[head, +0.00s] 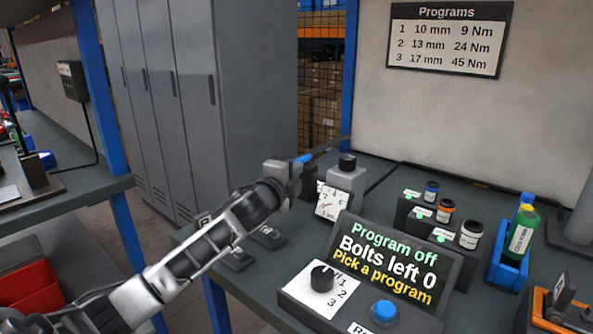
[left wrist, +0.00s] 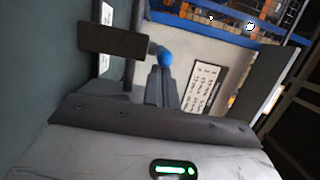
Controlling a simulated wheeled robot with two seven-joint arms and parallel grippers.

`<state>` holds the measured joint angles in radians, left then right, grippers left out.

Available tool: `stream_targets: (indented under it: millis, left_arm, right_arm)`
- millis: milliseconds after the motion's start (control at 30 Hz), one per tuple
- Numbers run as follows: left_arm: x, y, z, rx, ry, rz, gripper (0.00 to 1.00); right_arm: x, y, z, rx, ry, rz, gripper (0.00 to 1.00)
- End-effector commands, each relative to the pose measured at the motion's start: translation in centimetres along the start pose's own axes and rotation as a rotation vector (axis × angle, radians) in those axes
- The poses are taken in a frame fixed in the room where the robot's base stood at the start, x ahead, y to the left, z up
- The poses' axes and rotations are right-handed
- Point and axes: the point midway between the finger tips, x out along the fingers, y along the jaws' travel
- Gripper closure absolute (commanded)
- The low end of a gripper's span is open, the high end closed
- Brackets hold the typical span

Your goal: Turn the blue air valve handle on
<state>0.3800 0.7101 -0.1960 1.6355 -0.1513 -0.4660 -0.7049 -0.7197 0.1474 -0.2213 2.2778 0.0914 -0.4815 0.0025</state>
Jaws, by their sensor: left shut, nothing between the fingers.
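The blue air valve handle (head: 304,159) shows as a small blue piece at the far left edge of the bench, by a thin dark pipe. In the left wrist view, its rounded blue end (left wrist: 166,58) is just past my fingertips. My left gripper (head: 294,174) is shut with nothing between its fingers, right beside the handle; its closed fingers (left wrist: 161,83) also show in the wrist view. I cannot tell whether they touch the handle. The gripper partly hides the valve. My right gripper is out of view.
A control box with a black knob (head: 322,278), blue button (head: 384,312) and screen (head: 398,262) reading "Program off" stands in front. Grey lockers (head: 240,90) are behind.

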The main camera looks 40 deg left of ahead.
Motion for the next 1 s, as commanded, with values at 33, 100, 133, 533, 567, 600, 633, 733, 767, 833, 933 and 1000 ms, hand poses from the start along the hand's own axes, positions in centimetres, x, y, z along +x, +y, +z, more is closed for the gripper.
stream_targets:
  millis: [33,100,133,533,567,600,633,733,767,833,933,1000]
  left_arm:
    - [0.0,0.0,0.1,0.001,-0.001,0.0,1.0]
    - [0.0,0.0,0.2,0.001,0.0,0.0,1.0]
    - [0.0,0.0,0.2,0.001,-0.001,0.0,1.0]
    - [0.1,-0.2,1.6,0.001,-0.003,0.002,1.0]
    - [0.1,-0.2,1.8,0.001,-0.002,0.002,1.0]
    - [0.1,-0.2,2.1,0.001,-0.002,0.002,1.0]
    - [0.2,-0.2,2.3,0.001,-0.003,0.002,1.0]
    - [0.3,-0.2,3.1,0.002,-0.003,0.002,1.0]
    - [0.4,-0.2,3.3,0.002,-0.003,0.002,1.0]
    - [0.6,-0.2,3.8,0.001,-0.002,0.002,1.0]
    - [0.8,-0.2,4.4,0.0,-0.002,0.001,1.0]
    - [1.0,-0.2,4.8,0.001,-0.002,0.001,1.0]
  right_arm:
    - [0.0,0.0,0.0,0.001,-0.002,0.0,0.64]
    - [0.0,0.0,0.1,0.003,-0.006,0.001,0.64]
    - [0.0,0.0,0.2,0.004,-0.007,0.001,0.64]
    - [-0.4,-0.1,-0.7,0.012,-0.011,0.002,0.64]
    - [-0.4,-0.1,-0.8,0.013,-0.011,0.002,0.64]
    - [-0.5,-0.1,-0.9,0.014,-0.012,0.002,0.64]
    - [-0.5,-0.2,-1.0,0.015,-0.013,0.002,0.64]
    - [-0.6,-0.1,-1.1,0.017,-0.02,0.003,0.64]
    - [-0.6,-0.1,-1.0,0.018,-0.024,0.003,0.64]
    - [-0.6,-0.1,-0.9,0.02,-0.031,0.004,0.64]
    - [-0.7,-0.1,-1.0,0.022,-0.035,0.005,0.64]
    - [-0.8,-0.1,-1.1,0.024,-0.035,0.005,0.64]
